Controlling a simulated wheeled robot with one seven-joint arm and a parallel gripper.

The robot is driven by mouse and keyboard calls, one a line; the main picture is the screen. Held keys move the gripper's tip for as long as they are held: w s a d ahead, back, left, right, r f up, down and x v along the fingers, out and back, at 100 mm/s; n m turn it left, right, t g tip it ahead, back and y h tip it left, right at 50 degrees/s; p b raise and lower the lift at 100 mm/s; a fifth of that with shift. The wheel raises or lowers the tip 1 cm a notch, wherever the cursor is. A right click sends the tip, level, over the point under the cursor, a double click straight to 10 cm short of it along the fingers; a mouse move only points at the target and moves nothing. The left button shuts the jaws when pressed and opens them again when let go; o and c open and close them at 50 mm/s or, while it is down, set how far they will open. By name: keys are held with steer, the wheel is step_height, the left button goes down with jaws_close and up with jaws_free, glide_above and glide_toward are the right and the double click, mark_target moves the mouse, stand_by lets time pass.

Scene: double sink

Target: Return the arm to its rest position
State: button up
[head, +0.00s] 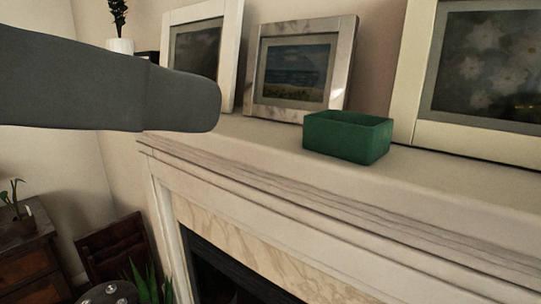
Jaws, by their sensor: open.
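A dark grey link of my arm (110,92) reaches in from the left edge at the upper left. It ends in a rounded tip in front of the mantel and the white picture frame. The arm link hides part of the wall, the lower part of the white frame and the left end of the mantel top.
An open green box (347,137) stands on the fireplace mantel (255,130). Behind it lean a white frame (231,55), a marbled frame (341,62) and a cream frame (418,80). A wooden cabinet (30,262) stands low at the left. Clear mantel lies right of the box.

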steer(key=w+a+r+n+t+y, duration=0.4)
steer(key=w+a+t, duration=0.1)
steer(key=a+t, duration=0.15)
steer(key=w+a+f+n+t+y, duration=0.4)
steer(key=a+f+n+y, duration=0.1)
steer(key=f+n+y, duration=0.1)
steer(key=d+f+n+g+y, duration=0.15)
steer(key=f+n+y, duration=0.35)
steer(key=f, duration=0.6)
steer(key=d+f+n+y, duration=0.3)
steer(key=f+n+y, duration=0.15)
steer(key=f, duration=0.55)
steer(key=s+d+f+m+g, duration=0.1)
steer(key=s+d+f, duration=0.3)
steer(key=d+f, duration=0.45)
steer(key=s+d+f+m+g, duration=0.1)
steer(key=s+d+f+m, duration=0.1)
steer(key=s+d+f, duration=0.6)
steer(key=s+d+f+m+g+h, duration=0.1)
steer(key=s+d+f+m+h, duration=0.3)
steer(key=s+d, duration=0.4)
steer(key=s+d+f+m+g+h, duration=0.2)
steer(key=s+d+f+m+h, duration=0.2)
steer(key=d, duration=0.7)
steer(key=s+f+h, duration=0.1)
steer(key=s+h, duration=0.1)
steer(key=s, duration=0.1)
steer(key=shift+s+d+f+m+g, duration=0.25)
steer(key=shift+s+d+m+g, duration=0.05)
steer(key=shift+s+m, duration=0.05)
